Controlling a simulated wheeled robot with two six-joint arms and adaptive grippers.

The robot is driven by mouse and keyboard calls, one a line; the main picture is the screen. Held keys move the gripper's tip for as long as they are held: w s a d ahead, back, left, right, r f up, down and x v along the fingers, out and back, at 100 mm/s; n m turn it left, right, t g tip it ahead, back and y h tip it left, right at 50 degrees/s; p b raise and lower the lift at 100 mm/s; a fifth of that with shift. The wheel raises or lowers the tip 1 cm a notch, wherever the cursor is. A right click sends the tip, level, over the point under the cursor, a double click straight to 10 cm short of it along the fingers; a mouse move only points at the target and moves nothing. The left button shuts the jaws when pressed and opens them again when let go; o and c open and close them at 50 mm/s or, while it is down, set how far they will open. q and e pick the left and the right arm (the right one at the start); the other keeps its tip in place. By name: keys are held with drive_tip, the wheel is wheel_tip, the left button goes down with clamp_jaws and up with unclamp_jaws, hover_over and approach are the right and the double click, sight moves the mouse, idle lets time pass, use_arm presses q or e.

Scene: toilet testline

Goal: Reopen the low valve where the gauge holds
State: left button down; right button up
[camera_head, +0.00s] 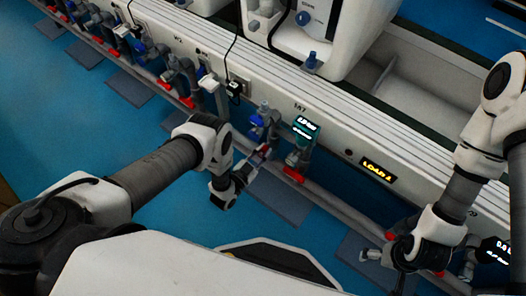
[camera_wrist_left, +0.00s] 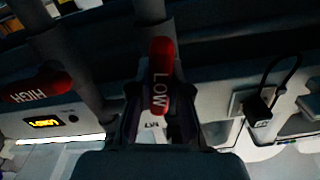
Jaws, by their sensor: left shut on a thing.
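The low valve's red handle, marked LOW (camera_wrist_left: 161,75), stands upright in the left wrist view, roughly in line with the grey pipe behind it. My left gripper (camera_head: 254,162) is shut on this handle, and its dark fingers flank the handle's lower part in the wrist view. In the head view the fingers largely hide the handle. The gauge (camera_head: 305,127) is a small teal-lit display just right of the gripper; its digits are too small to read. A red HIGH handle (camera_wrist_left: 38,88) lies crosswise at the left; it shows below the gauge in the head view (camera_head: 293,174).
My right gripper (camera_head: 372,255) hangs near the lower pipe at the right, apart from the gauge; its jaw opening is unclear. An amber display (camera_head: 378,170) sits on the white bench front. More valves with red handles (camera_head: 186,102) line the rail at left. Blue floor lies open in front.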

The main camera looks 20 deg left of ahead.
use_arm(q)
drive_tip(key=shift+n, duration=1.3)
drive_tip(key=c, duration=1)
unclamp_jaws()
drive_tip(key=shift+c, duration=0.2)
drive_tip(key=v, duration=0.7)
drive_tip(key=shift+s, duration=0.25)
